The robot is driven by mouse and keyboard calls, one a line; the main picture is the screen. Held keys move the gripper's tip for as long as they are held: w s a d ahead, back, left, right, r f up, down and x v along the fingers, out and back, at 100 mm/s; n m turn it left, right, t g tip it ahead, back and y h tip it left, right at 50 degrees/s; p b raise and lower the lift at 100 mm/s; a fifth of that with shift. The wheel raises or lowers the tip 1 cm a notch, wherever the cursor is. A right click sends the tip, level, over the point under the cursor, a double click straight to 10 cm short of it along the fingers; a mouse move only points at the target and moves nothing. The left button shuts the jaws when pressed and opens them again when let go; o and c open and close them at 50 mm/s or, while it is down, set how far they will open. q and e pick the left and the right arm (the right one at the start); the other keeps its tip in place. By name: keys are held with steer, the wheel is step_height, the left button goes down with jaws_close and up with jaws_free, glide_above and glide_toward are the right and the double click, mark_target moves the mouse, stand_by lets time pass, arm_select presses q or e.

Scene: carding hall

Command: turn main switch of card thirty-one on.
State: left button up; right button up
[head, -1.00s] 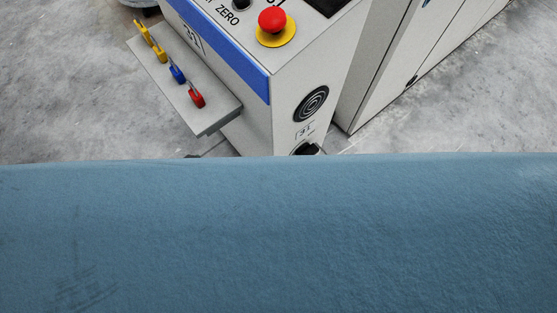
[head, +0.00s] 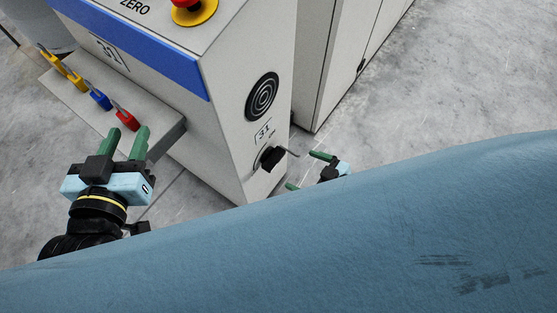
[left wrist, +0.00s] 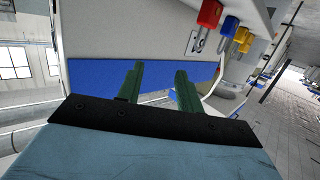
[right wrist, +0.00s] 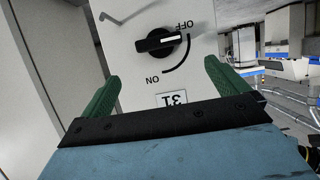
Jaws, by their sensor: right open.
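The main switch (head: 272,157) is a black rotary knob low on the side of the grey cabinet marked 31. In the right wrist view the knob (right wrist: 157,42) appears upside down, with OFF and ON lettering and a curved line between them; its white stripe points toward the OFF end. My right gripper (head: 307,171) is open and empty beside the switch, apart from it, partly hidden by the blue body in front. In the right wrist view the knob lies beyond its two green fingers. My left gripper (head: 127,141) is open and empty near the padlock shelf.
Red (head: 127,119), blue (head: 101,100) and yellow padlocks (head: 75,83) hang along the shelf (head: 172,138). A red emergency button (head: 186,2) sits on top. A bent metal rod (right wrist: 122,17) projects near the switch. Another grey cabinet (head: 330,60) stands behind; floor at right is clear.

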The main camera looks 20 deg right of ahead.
arm_select(q)
steer(key=s+r+t+h+b, duration=0.3)
steer(key=r+t+b, duration=0.1)
steer(key=r+t, duration=0.6)
steer(key=shift+s+d+r+h+b, duration=0.3)
steer(key=shift+d+r+b, duration=0.15)
steer(key=shift+r, duration=0.6)
arm_select(e)
steer(key=x, duration=1)
steer(key=shift+f, duration=0.15)
arm_select(q)
steer(key=shift+w, duration=0.1)
arm_select(e)
steer(key=c, duration=1)
